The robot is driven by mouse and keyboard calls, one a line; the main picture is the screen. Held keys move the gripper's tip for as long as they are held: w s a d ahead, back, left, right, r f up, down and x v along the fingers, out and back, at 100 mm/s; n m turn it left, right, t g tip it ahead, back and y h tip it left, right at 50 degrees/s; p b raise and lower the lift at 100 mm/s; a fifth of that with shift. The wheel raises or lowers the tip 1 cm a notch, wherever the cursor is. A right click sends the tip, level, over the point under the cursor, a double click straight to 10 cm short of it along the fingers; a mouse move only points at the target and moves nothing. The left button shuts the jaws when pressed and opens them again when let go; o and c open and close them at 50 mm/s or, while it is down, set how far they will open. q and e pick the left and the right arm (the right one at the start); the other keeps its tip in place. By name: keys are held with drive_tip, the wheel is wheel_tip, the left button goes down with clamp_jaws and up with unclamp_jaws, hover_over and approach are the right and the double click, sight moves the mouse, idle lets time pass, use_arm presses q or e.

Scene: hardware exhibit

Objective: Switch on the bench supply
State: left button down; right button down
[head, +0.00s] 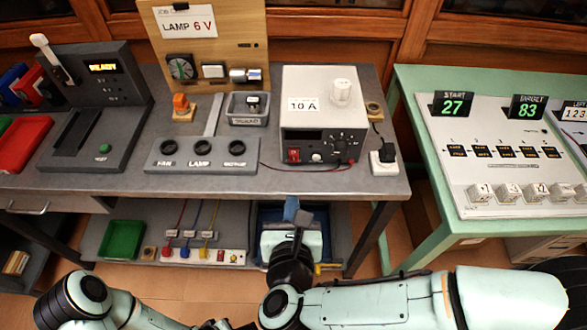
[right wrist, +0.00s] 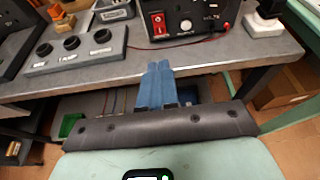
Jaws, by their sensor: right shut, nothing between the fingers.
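The bench supply (head: 310,95) is a pale box with a black front panel and a "10 A" label, standing at the right end of the grey bench. Its red rocker switch (head: 293,155) is at the lower left of the panel. It also shows in the right wrist view (right wrist: 158,23). I cannot tell its position, and the display looks dark. My right gripper (head: 291,208) has blue fingers, shut and empty, in front of the bench's front edge below the switch. In the right wrist view the fingertips (right wrist: 158,65) point toward the supply, apart from it. My left gripper is out of view.
A panel with three dark knobs (head: 202,150) stands left of the supply. A white plug block (head: 384,162) sits at its right with a black plug. A red lead lies along the bench front. A green table (head: 450,233) stands at the right.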

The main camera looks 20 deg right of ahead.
sight(294, 160)
idle(0.3)
